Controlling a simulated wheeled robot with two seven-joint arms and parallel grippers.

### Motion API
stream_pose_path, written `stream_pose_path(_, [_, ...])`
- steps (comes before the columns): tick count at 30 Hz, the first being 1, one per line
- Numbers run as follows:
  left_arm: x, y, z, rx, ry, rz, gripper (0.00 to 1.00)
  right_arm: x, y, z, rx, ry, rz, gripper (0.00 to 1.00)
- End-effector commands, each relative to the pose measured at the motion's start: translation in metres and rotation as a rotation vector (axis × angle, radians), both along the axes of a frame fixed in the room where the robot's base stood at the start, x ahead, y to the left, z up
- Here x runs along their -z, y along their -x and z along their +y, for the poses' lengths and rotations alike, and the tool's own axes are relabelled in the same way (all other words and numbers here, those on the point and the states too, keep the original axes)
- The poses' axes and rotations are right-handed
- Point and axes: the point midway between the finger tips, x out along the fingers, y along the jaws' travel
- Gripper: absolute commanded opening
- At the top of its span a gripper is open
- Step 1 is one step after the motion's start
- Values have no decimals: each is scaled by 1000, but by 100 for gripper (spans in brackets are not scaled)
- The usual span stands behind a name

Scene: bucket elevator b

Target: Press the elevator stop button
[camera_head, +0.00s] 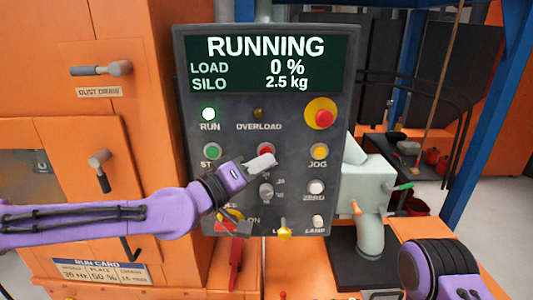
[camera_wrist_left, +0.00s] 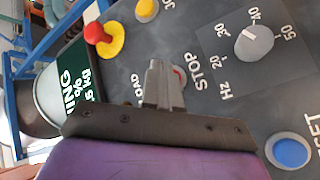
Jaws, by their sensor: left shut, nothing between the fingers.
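The red stop button (camera_head: 266,149) is in the middle of the dark control panel (camera_head: 340,60). My left gripper (camera_head: 262,163) is shut and empty, its fingertips just below and in front of the button, covering its lower part. In the left wrist view the stop button (camera_wrist_left: 180,74) shows partly behind the shut fingers (camera_wrist_left: 163,82), beside the STOP label. Whether the fingertips touch the button I cannot tell. The panel's screen (camera_head: 266,62) reads RUNNING, load 0 %, silo 2.5 kg. My right gripper is out of view.
A speed dial (camera_head: 266,191) sits just below. A blue button (camera_wrist_left: 290,151) shows in the wrist view.

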Motion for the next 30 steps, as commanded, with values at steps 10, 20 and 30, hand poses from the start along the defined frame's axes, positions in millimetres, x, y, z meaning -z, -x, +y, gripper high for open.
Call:
stream_pose_path(10, [0,0,0,0,0,0,0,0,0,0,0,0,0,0])
stream_pose_path(20, [0,0,0,0,0,0,0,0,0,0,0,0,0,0])
stream_pose_path(30, [0,-8,0,0,0,0,0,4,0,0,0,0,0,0])
